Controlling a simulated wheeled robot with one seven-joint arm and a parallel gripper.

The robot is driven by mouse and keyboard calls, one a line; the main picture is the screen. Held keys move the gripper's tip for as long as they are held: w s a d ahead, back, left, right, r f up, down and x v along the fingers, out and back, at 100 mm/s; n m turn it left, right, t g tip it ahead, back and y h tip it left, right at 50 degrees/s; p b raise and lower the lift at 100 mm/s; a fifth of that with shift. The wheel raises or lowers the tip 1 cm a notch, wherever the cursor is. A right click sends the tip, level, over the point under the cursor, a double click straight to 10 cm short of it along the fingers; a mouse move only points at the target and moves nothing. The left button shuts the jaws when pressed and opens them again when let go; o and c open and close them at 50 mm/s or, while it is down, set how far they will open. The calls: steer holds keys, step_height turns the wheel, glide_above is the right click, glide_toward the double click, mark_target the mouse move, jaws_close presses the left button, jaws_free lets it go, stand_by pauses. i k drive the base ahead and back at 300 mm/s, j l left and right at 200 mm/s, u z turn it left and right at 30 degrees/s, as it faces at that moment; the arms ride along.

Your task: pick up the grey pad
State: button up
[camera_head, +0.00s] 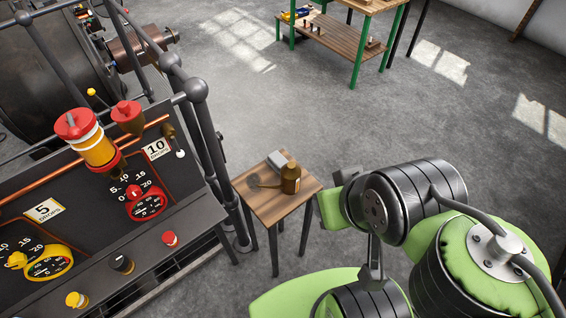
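A small light grey block (279,160), which looks like the grey pad, lies at the back of a small wooden table (270,208). A brown bottle or can (291,178) stands close to its right front, and a dark, flat round patch or thing (254,181) is to its left front. The pad's top is clear of other things. My green and black arm is at the lower right, to the right of the table and apart from the pad. I cannot make out my gripper's fingers.
A slanted control panel (110,215) with gauges, red and yellow knobs and oil cups stands left of the table. Its dark rails (207,140) rise beside the table. A green-legged bench (340,38) is at the back. Grey floor (300,110) between is open.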

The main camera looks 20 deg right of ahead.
mark_target(275, 160)
steer(key=l+u, duration=0.95)
steer(key=k+l+u, duration=0.15)
steer(key=l+u, duration=0.2)
steer(key=u, duration=0.15)
steer(key=k+l+u, duration=0.2)
steer(key=l+u, duration=0.15)
steer(key=u, duration=0.15)
steer(key=l+u, duration=1.4)
steer(key=k+l+u, duration=0.15)
steer(key=l+u, duration=0.15)
steer(key=u, duration=0.2)
steer(key=l+u, duration=0.35)
steer(key=k+l, duration=0.05)
